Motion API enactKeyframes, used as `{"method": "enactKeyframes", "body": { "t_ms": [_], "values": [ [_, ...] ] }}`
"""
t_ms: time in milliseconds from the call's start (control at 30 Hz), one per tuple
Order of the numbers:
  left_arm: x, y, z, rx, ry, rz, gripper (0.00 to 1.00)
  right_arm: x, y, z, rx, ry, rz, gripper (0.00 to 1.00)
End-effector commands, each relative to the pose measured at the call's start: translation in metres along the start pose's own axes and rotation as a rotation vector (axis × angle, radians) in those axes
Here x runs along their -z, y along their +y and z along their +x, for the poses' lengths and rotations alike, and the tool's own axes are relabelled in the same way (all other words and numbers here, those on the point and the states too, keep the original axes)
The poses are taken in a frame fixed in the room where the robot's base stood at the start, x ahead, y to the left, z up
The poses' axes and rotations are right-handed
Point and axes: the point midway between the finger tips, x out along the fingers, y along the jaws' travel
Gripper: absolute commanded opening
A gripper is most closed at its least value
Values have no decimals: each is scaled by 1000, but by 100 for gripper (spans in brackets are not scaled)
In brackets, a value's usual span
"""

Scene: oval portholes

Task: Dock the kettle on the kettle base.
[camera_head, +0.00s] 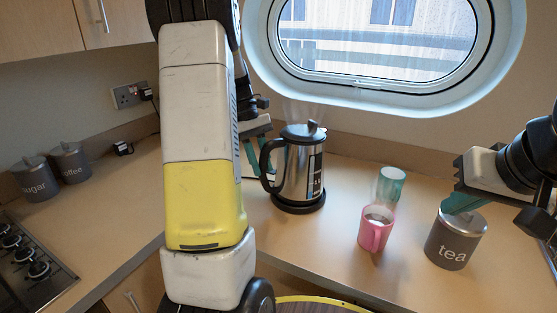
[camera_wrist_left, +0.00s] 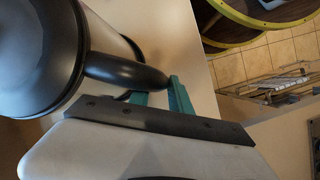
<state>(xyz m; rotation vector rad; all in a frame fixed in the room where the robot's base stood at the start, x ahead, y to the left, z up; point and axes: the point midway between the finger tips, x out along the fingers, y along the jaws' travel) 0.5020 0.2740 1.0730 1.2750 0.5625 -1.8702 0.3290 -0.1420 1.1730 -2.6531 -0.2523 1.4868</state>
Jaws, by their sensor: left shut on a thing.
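The kettle (camera_head: 298,168), steel with a black lid and handle, stands upright in the middle of the counter with faint steam above it. A black round kettle base (camera_head: 300,205) shows directly under it; I cannot tell whether the kettle is fully seated or slightly above. My left gripper (camera_head: 256,165) is shut on the kettle's black handle, partly hidden behind my arm. In the left wrist view its teal fingers (camera_wrist_left: 160,96) are at the handle (camera_wrist_left: 125,70). My right gripper (camera_head: 463,202) is at the right, by the tea canister's lid; its jaw opening is unclear.
A pink mug (camera_head: 375,228) and a teal cup (camera_head: 390,184) stand right of the kettle. The grey tea canister (camera_head: 455,240) is further right. Sugar (camera_head: 35,180) and coffee (camera_head: 70,163) canisters and a hob (camera_head: 28,255) are at the left. An oval window is behind.

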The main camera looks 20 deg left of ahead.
Motion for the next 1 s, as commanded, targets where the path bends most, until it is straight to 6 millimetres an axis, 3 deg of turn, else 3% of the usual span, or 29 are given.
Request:
{"method": "enactKeyframes", "body": {
  "t_ms": [967,1000],
  "values": [
    [4,0,9,-4,1,2,0,0,0,0,0,0,0,0],
    [4,0,9,-4,1,3,29,0,0,0,0,0,0,0]
  ]
}}
